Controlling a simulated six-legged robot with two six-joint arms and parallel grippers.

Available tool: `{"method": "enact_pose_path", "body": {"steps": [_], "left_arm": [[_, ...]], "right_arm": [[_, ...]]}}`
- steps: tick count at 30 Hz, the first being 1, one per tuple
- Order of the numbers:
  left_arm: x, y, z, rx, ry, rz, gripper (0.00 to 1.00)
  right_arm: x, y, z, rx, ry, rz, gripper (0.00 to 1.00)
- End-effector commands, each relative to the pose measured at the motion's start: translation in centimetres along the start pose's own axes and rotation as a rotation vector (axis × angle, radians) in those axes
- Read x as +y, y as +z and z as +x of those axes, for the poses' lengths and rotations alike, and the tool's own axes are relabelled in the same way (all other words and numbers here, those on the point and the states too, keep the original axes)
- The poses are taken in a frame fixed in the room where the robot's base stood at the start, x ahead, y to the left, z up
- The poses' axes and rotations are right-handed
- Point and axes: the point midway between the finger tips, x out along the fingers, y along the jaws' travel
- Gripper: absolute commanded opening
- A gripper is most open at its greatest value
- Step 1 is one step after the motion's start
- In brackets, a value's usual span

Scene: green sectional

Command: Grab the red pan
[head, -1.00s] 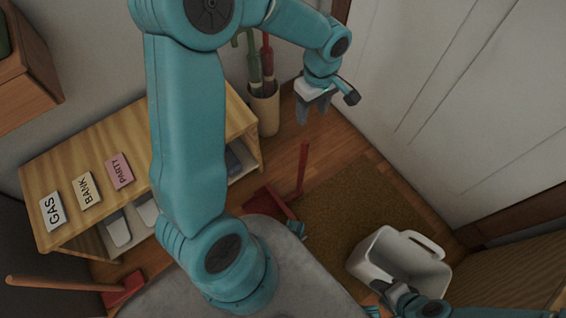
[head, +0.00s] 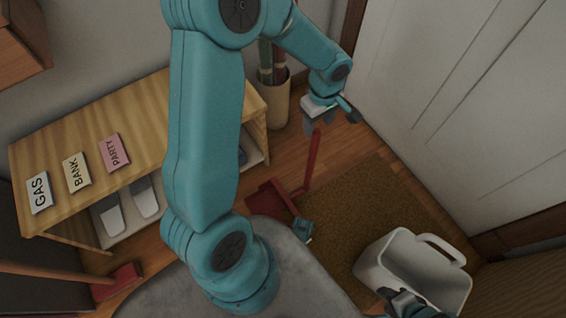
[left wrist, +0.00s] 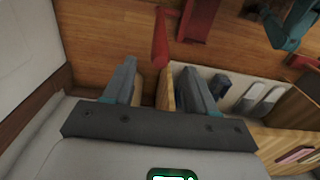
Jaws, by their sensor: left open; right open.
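The red pan (head: 269,197) is a dustpan on the wooden floor beside the mat. Its long red handle (head: 312,160) stands up at a slight tilt. My left gripper (head: 328,122) is open and empty, with the handle's top just below its fingers in the head view. In the left wrist view the handle (left wrist: 160,40) points toward the gap between my open left fingers (left wrist: 158,78). The handle is not gripped. My right gripper (head: 408,302) is at the bottom edge, partly cut off, by the white basket.
A white basket (head: 400,262) stands on the brown mat (head: 345,215). A wooden shoe bench (head: 140,115) with cards stands left. An umbrella holder (head: 274,105) stands behind my left arm. A red-headed broom (head: 118,283) is lower left. The white door (head: 470,80) bounds the right.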

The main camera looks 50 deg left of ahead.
Motion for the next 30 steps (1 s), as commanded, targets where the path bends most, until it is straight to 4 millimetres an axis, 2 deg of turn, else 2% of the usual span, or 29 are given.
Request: {"method": "enact_pose_path", "body": {"steps": [10, 17, 18, 20, 21, 23, 30], "left_arm": [[0.0, 0.2, 5.0, -0.001, -0.003, 0.000, 0.56], [0.0, 0.2, 5.1, -0.001, 0.000, 0.000, 0.56], [0.0, 0.2, 5.1, -0.001, 0.000, 0.000, 0.50], [0.0, 0.2, 5.0, -0.001, 0.000, 0.000, 0.30], [0.0, 0.2, 5.0, -0.001, 0.000, 0.000, 0.17], [0.0, 0.2, 5.0, -0.001, 0.000, 0.000, 0.00], [0.0, 0.2, 5.0, -0.001, 0.000, 0.000, 0.00]], "right_arm": [[1.2, -0.6, 2.2, 0.014, 0.002, 0.014, 0.43], [1.1, -0.6, 2.0, 0.016, 0.002, 0.016, 0.43], [1.1, -0.6, 2.0, 0.015, 0.002, 0.016, 0.43], [1.1, -0.6, 2.0, 0.015, 0.002, 0.015, 0.43], [1.1, -0.6, 2.0, 0.015, 0.002, 0.015, 0.43], [1.1, -0.6, 2.0, 0.015, 0.002, 0.015, 0.43], [1.1, -0.6, 2.0, 0.015, 0.002, 0.015, 0.43]]}}
